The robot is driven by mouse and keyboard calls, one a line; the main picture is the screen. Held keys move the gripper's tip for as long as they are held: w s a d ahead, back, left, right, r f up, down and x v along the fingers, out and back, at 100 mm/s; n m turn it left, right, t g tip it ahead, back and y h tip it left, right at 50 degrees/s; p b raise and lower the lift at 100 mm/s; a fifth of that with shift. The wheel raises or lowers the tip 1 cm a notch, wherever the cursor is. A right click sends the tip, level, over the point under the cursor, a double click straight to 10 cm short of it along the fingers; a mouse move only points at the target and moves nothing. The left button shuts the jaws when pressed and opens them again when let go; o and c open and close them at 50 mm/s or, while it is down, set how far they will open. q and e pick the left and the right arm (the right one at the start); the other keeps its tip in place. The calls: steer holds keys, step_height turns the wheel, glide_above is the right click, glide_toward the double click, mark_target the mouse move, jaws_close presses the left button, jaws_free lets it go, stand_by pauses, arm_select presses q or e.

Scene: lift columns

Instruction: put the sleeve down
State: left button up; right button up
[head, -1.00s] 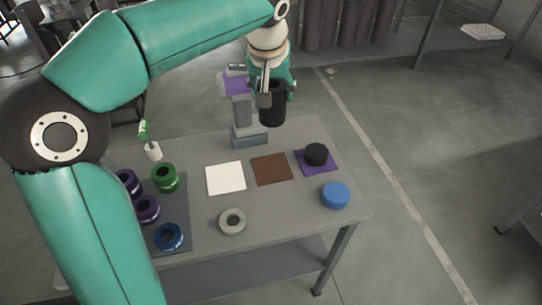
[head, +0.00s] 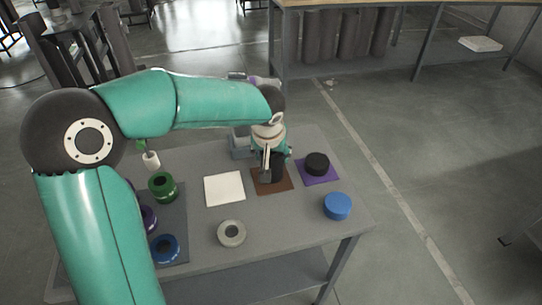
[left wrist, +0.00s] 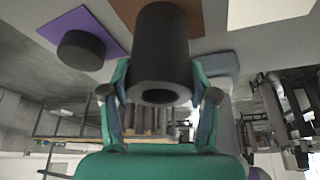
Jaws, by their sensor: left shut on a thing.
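The sleeve is a black hollow cylinder (head: 278,170), upright at the brown square mat (head: 262,188) on the grey table. I cannot tell whether the sleeve's lower end touches the mat. My right gripper is in no view.
A white mat (head: 224,189) lies left of the brown one. A black disc (head: 317,162) stands on a purple mat (head: 333,177) to the right. A blue disc (head: 337,206) and a grey ring (head: 231,233) are nearer. Several coloured rings, one green (head: 162,186), stand at the left.

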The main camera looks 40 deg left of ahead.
arm_select(q)
steer(key=shift+f, duration=0.25)
steer(key=shift+f, duration=0.1)
steer(key=o, duration=1.3)
steer(key=v, duration=1.2)
steer(key=shift+s, duration=0.1)
